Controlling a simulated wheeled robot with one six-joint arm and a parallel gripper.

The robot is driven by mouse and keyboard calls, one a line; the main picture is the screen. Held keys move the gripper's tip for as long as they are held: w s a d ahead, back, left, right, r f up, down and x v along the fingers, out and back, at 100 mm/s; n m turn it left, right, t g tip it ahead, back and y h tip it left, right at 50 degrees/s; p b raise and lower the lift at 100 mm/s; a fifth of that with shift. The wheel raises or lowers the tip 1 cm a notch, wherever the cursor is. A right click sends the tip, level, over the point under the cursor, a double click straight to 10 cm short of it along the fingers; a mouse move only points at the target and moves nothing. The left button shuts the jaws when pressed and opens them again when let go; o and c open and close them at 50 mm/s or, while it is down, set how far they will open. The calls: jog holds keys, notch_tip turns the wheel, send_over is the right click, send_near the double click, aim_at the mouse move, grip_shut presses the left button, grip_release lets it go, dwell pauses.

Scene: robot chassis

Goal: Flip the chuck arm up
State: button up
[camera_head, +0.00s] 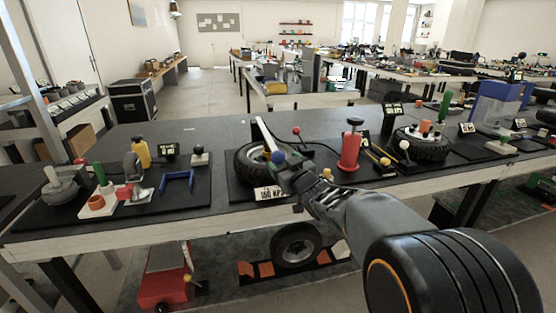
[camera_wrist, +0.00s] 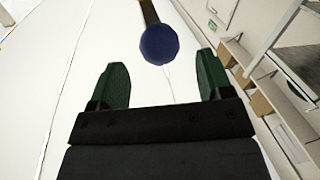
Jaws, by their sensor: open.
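A lever with a round blue knob (camera_head: 278,157), which appears to be the chuck arm, is at the wheel station in the head view. In the wrist view the blue knob (camera_wrist: 158,44) sits on a thin brownish shaft (camera_wrist: 149,12). My gripper (camera_wrist: 163,72) is open, with its green fingers on either side of the line to the knob. The knob shows between and slightly beyond the fingertips, with no contact visible. In the head view my gripper (camera_head: 286,166) is right by the knob and hides the lever's lower part.
A black tyre (camera_head: 243,168) lies on the mat behind my gripper, with a pale upright bar (camera_head: 262,132) beside it. A red cylinder (camera_head: 349,150) stands to the right. A blue bracket (camera_head: 177,181) lies left. Another wheel (camera_head: 296,244) is below the table.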

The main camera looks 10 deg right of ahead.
aim_at(281, 160)
jog(key=shift+w+a, duration=0.25)
jog(key=shift+w, duration=0.9)
jog(key=shift+w+a, duration=0.2)
jog(key=shift+w, duration=0.95)
